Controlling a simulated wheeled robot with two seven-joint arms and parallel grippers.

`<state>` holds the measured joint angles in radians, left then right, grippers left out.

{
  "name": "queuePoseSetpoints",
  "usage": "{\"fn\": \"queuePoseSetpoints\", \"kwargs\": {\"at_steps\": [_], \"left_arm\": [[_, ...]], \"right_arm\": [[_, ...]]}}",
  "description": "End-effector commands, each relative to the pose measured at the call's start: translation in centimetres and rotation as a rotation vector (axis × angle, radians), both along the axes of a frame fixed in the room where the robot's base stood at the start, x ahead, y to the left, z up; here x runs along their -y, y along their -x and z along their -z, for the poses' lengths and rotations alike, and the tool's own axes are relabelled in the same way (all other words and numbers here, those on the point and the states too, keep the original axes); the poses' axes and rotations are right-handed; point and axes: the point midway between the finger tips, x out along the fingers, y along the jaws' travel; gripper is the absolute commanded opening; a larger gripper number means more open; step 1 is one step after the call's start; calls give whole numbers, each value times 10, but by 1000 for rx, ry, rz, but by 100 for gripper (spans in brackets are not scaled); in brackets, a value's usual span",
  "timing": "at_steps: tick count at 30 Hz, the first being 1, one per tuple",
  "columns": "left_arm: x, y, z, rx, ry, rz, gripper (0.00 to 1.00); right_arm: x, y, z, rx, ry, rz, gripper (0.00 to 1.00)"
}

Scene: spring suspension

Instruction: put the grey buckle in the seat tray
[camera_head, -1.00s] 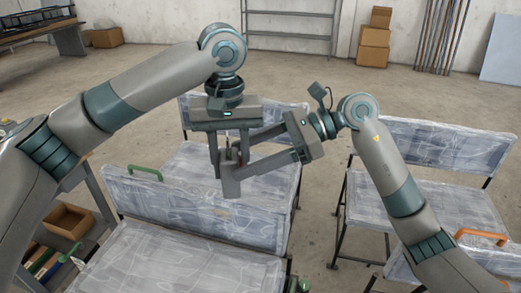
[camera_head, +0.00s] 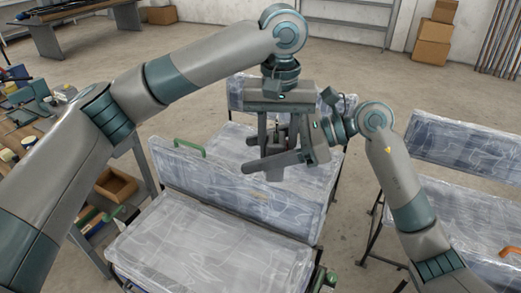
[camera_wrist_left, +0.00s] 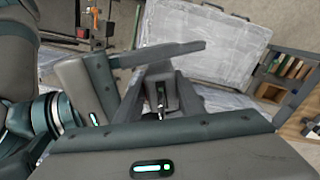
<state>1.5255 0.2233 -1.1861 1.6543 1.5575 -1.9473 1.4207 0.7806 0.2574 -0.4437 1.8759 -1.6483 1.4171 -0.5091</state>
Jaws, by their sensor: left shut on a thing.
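My left gripper (camera_head: 277,152) points down above the wrapped seats, its fingers closed on a small dark grey piece, seemingly the buckle (camera_wrist_left: 160,92), which shows only as a sliver in the left wrist view. The fingers hide most of it. My right gripper (camera_head: 283,147) comes in from the right, its fingers apart and around the left fingertips; one long finger passes in front of them. I cannot tell whether it touches the buckle. The plastic-wrapped seat pan (camera_head: 208,248) lies below; I cannot pick out a separate seat tray.
Another wrapped seat (camera_head: 455,215) stands at right, with an orange handle (camera_head: 510,252). A cluttered bench with a cardboard box (camera_head: 116,184) is at left. Bare floor lies between the seats.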

Motion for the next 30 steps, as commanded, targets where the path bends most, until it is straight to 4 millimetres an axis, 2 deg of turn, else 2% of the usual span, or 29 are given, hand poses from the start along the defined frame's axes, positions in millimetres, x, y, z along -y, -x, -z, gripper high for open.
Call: {"fn": "queuePoseSetpoints", "kwargs": {"at_steps": [1,5,7,8,9,10,30], "left_arm": [[0,0,0,0,0,0,8],[0,0,0,0,0,0,8],[0,0,0,0,0,0,8],[0,0,0,0,0,0,42],[0,0,0,0,0,0,52],[0,0,0,0,0,1,57],[4,1,-1,0,6,5,57]], "right_arm": [[0,0,0,0,0,0,49],[0,0,0,0,0,0,18],[0,0,0,0,0,0,17],[0,0,-1,0,-1,1,17],[0,0,-1,0,0,0,17],[0,0,-1,0,0,0,17],[-2,1,-1,0,-2,-4,17]]}}
